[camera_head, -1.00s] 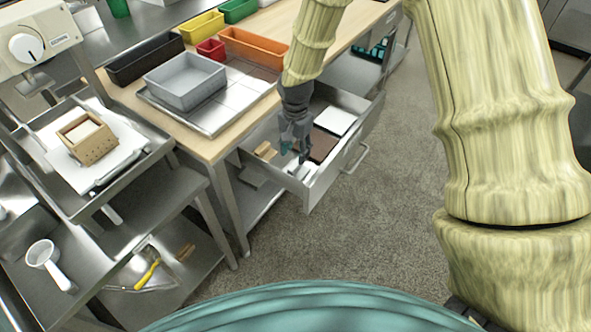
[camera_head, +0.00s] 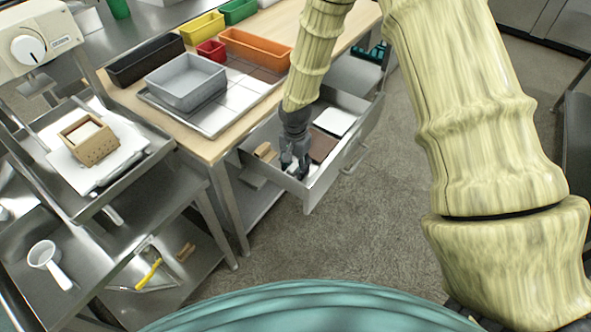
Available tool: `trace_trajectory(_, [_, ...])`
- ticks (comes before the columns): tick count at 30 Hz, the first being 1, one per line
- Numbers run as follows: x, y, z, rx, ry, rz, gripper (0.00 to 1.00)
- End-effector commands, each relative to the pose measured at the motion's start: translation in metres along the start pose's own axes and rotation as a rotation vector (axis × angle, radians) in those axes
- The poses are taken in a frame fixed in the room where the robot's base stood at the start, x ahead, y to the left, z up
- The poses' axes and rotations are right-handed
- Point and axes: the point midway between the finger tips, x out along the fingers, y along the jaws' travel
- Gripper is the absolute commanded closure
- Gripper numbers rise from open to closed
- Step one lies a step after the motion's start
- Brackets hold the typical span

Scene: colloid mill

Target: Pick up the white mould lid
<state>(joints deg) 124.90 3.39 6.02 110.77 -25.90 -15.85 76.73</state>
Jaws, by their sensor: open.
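My gripper (camera_head: 295,172) points down into an open metal drawer (camera_head: 345,152) below the wooden bench. It is open, its fingertips low near the drawer's front left end. A small white piece (camera_head: 301,171) shows between and beside the fingers, mostly hidden by them; it may be the white mould lid. I cannot tell whether the fingers touch it. A flat white rectangle (camera_head: 334,121) lies farther back in the drawer, clear of my gripper.
A brown flat piece (camera_head: 322,145) and small wooden pieces (camera_head: 265,152) lie in the drawer beside my gripper. The drawer's walls stand close around. A wooden box (camera_head: 89,141) sits on the left stand. A grey bin (camera_head: 186,82) is on the bench.

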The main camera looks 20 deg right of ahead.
Motion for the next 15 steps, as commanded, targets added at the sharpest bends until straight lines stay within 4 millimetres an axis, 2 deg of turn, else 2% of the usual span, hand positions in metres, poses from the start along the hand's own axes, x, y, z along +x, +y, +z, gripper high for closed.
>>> trace_trajectory(2, [-0.0001,0.0000,0.0000,0.000,0.000,0.000,0.55])
trace_trajectory(3, [-0.0001,0.0000,0.0000,0.000,0.000,0.000,0.59])
trace_trajectory(10, [-0.0002,0.0001,0.0000,0.000,0.000,0.000,1.00])
trace_trajectory(15, [-0.0003,0.0000,-0.0001,0.000,0.000,0.000,1.00])
